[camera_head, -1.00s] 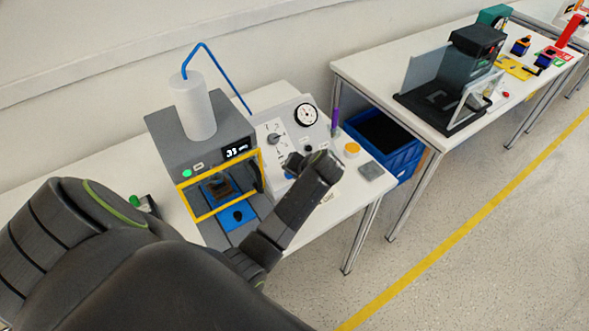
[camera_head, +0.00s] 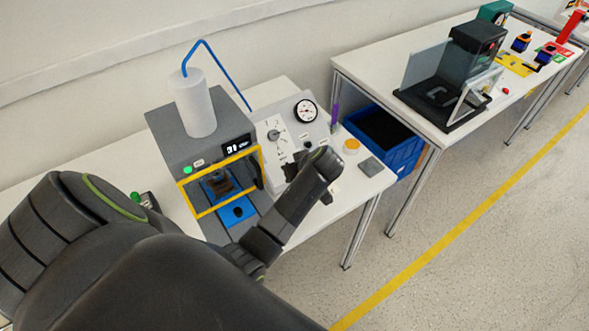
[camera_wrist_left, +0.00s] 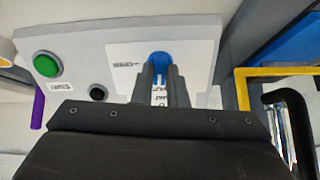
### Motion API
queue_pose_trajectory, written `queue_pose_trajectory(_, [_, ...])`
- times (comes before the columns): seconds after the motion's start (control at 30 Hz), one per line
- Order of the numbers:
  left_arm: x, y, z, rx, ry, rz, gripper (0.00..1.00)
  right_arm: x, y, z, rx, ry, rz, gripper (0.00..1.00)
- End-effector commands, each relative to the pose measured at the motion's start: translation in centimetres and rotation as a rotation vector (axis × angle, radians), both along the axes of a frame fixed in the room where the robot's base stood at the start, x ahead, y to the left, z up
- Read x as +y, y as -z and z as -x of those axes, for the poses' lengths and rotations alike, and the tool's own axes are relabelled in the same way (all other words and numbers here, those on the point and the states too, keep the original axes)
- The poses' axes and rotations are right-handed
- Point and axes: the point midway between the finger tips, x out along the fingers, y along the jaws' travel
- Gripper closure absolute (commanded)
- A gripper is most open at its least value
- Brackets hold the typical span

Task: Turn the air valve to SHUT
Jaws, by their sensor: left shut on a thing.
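The air valve is a blue knob (camera_wrist_left: 160,60) on a white plate of the sloped control panel (camera_wrist_left: 210,40). In the left wrist view its rounded top shows between my left gripper's two dark fingers (camera_wrist_left: 158,75), which are shut on it. The fingers point straight up in that picture. An OPEN label (camera_wrist_left: 125,65) is left of the knob, and a SHUT label (camera_wrist_left: 159,97) shows partly between the fingers. In the head view my left gripper (camera_head: 289,170) is at the panel's lower part, and it and the arm hide the knob. My right gripper is not in view.
Beside the valve are a green START button (camera_wrist_left: 47,64) and a black knob (camera_wrist_left: 98,92). The panel holds a gauge (camera_head: 305,111) and a rotary dial (camera_head: 275,134). A grey press with a yellow-framed opening (camera_head: 190,203) stands left. A purple-handled tool (camera_head: 335,115) is right.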

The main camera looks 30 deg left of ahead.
Motion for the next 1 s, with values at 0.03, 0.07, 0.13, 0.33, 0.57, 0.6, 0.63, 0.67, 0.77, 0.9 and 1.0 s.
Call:
queue_pose_trajectory(0.03, [0.00, 0.08, 0.01, -0.014, -0.018, 0.007, 1.00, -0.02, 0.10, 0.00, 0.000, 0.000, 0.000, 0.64])
queue_pose_trajectory(0.07, [0.00, 0.08, 0.01, -0.023, -0.031, 0.011, 1.00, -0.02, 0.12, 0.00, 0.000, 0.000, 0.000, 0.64])
queue_pose_trajectory(0.13, [0.00, 0.07, 0.01, -0.042, -0.054, 0.017, 1.00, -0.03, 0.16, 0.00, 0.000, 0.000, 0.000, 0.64])
queue_pose_trajectory(0.33, [0.02, 0.04, 0.01, -0.075, -0.097, 0.031, 1.00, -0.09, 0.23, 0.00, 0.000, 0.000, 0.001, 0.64])
queue_pose_trajectory(0.57, [0.01, 0.02, 0.01, -0.087, -0.113, 0.036, 1.00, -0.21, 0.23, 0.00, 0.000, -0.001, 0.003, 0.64])
queue_pose_trajectory(0.6, [0.02, 0.01, 0.00, -0.087, -0.113, 0.036, 1.00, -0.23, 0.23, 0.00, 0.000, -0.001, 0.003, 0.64])
queue_pose_trajectory(0.63, [0.02, 0.01, 0.00, -0.088, -0.113, 0.036, 1.00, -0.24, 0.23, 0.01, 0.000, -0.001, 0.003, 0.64])
queue_pose_trajectory(0.67, [0.02, 0.01, 0.00, -0.088, -0.113, 0.036, 1.00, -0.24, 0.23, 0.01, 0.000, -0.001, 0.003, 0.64])
queue_pose_trajectory(0.77, [0.01, 0.01, 0.01, -0.087, -0.113, 0.036, 1.00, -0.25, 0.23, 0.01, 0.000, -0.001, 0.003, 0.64])
queue_pose_trajectory(0.9, [0.01, 0.01, 0.01, -0.087, -0.113, 0.036, 0.82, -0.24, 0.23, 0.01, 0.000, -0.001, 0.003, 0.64])
queue_pose_trajectory(1.0, [0.01, 0.00, -0.01, -0.087, -0.113, 0.036, 0.69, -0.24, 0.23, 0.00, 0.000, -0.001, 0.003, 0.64])
